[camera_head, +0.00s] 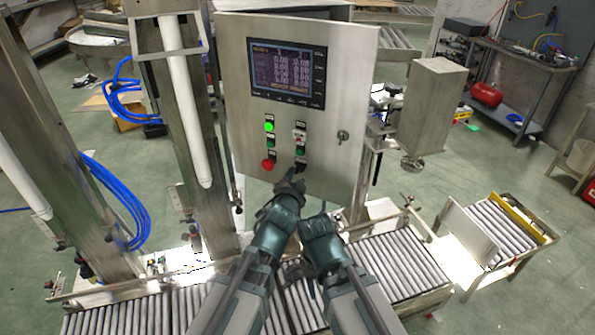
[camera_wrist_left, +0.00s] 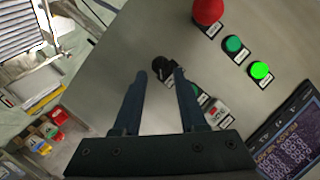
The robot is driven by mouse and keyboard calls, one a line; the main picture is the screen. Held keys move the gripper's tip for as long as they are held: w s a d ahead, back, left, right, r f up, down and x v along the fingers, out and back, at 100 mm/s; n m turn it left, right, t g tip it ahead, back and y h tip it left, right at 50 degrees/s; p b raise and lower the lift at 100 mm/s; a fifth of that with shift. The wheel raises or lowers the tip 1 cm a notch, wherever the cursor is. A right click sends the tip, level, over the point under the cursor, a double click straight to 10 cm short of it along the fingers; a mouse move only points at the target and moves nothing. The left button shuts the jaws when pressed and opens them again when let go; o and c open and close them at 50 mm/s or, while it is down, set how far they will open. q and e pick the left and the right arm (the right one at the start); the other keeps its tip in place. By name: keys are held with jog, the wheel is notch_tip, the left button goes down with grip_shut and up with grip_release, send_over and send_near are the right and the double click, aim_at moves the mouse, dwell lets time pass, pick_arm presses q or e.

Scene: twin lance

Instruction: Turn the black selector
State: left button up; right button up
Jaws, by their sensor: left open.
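The black selector (camera_head: 301,165) sits at the lower end of the right column of controls on the grey panel (camera_head: 233,95). In the left wrist view the selector (camera_wrist_left: 162,64) shows between and just beyond my left fingertips. My left gripper (camera_head: 291,180) is open in front of the panel, and its fingers (camera_wrist_left: 160,73) point at the selector. I cannot tell whether either finger touches it. My right gripper (camera_head: 323,208) is beside the left arm, below the panel; its fingers are too small to read.
A red button (camera_wrist_left: 208,12), a green button (camera_wrist_left: 234,44) and a lit green button (camera_wrist_left: 260,70) are close by on the panel. A screen (camera_head: 288,75) fills the panel's upper part. A roller conveyor (camera_head: 400,265) runs below.

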aim_at(298, 172)
pick_arm(q)
jog(key=x, duration=0.2)
jog(key=shift+w+f, duration=0.1)
jog(key=shift+w, duration=0.25)
jog(key=shift+w+d+f+b, duration=0.15)
jog(key=shift+w+b, duration=0.15)
jog(key=shift+w, duration=0.15)
jog(key=shift+s, duration=0.1)
grip_shut()
